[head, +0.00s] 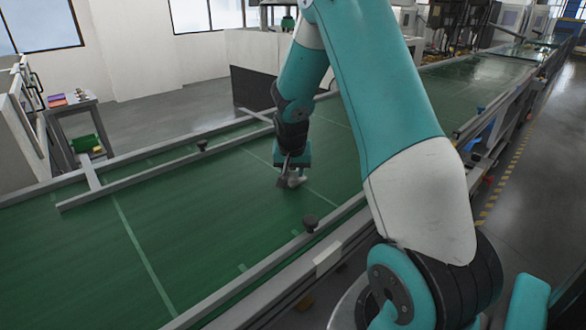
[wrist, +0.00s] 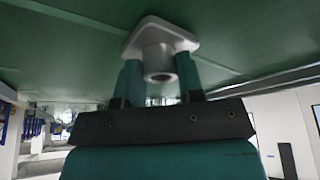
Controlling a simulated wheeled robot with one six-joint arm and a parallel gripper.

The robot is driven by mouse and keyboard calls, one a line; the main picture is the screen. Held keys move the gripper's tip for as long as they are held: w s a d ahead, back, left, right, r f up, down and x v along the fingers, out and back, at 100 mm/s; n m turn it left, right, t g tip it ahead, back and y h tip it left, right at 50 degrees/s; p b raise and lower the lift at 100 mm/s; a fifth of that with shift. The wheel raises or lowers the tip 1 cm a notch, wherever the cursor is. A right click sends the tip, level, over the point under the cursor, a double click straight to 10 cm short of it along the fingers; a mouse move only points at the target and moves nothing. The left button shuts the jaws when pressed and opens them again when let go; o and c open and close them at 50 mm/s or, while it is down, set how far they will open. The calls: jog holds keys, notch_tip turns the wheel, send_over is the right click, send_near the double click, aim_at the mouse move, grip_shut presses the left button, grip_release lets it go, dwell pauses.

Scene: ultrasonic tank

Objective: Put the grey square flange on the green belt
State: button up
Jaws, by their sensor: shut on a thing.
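The grey square flange (wrist: 158,36) has a rounded square plate and a round hollow hub. In the wrist view it sits between the two teal fingers of my gripper (wrist: 160,72), which is shut on the hub. The plate faces the green belt (wrist: 60,40). In the head view my gripper (head: 291,172) points down over the green belt (head: 200,225), and the flange (head: 296,181) shows as a small grey piece at its tip. The flange is at or just above the belt surface; I cannot tell if it touches.
Grey rails (head: 150,172) run along the belt's far side. A dark knob (head: 310,223) stands at the near edge. The belt to the left of my gripper is bare. A side table (head: 72,103) with small coloured items stands at the far left.

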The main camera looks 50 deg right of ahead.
jog(key=shift+f, duration=0.25)
jog(key=o, duration=1)
jog(key=shift+r, duration=0.5)
jog(key=a+b+v, duration=0.1)
jog(key=v, duration=1.1)
jog(key=s+a+r+n+y, duration=0.1)
jog(key=s+a+n+y, duration=0.15)
jog(key=a, duration=0.55)
jog(key=s+a+r+n+y, duration=0.15)
jog(key=a+n, duration=0.25)
jog(key=a, duration=0.5)
jog(key=s+a+n+g+y, duration=0.1)
jog(key=s+a+n, duration=0.2)
jog(key=s+a, duration=0.2)
jog(key=s+a+n+g+y, duration=0.1)
jog(key=s+a+n, duration=0.3)
jog(key=s+a, duration=0.1)
jog(key=s+a+r+n+g+y, duration=0.1)
jog(key=s+a+n, duration=0.2)
jog(key=s+a, duration=0.2)
jog(key=shift+s, duration=1.3)
